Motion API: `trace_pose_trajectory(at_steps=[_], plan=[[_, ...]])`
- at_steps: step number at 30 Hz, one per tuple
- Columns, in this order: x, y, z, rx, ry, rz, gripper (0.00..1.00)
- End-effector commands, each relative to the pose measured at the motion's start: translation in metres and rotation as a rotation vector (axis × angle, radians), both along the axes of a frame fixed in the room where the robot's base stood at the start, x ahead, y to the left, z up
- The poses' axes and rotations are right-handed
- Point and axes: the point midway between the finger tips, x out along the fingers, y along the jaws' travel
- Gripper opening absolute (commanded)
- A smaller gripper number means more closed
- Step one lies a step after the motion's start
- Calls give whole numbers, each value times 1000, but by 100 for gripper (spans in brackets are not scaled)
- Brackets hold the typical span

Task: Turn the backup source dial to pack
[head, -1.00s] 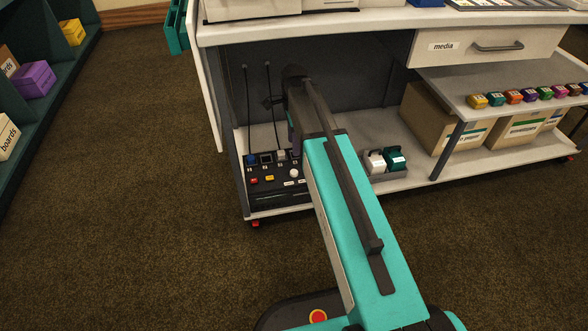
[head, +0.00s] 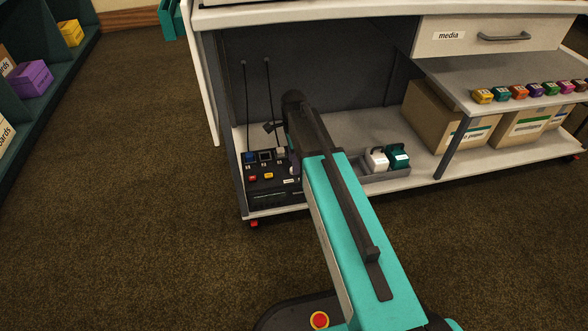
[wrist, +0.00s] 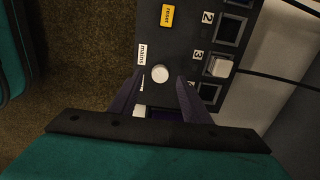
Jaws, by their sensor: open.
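The backup source dial is a round white knob (wrist: 160,73) on a dark panel (wrist: 186,50). A "mains" label (wrist: 142,52) sits beside it in the wrist view, and another small white label near the left finger is mostly covered. My gripper (wrist: 159,77) is open, its two purple fingertips on either side of the knob in the picture. Whether they touch the knob or are still above it, I cannot tell. In the head view the panel (head: 262,186) stands at the left end of the low shelf, and my arm hides most of the knob.
The panel also carries a yellow reset button (wrist: 167,15), a red button (head: 252,178) and numbered square switches. One has a white cap (wrist: 221,67). Two cables rise behind. A grey tray (head: 385,174) with white and teal blocks stands right of my arm.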

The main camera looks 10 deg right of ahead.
Motion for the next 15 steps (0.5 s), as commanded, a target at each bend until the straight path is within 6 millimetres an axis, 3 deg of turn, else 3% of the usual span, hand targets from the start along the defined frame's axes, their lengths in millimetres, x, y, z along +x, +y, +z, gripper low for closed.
trace_pose_trajectory(at_steps=[6, 15], plan=[[0, 0, -21, 0, -1, 0, 43], [0, 0, -26, 0, -1, 0, 43]])
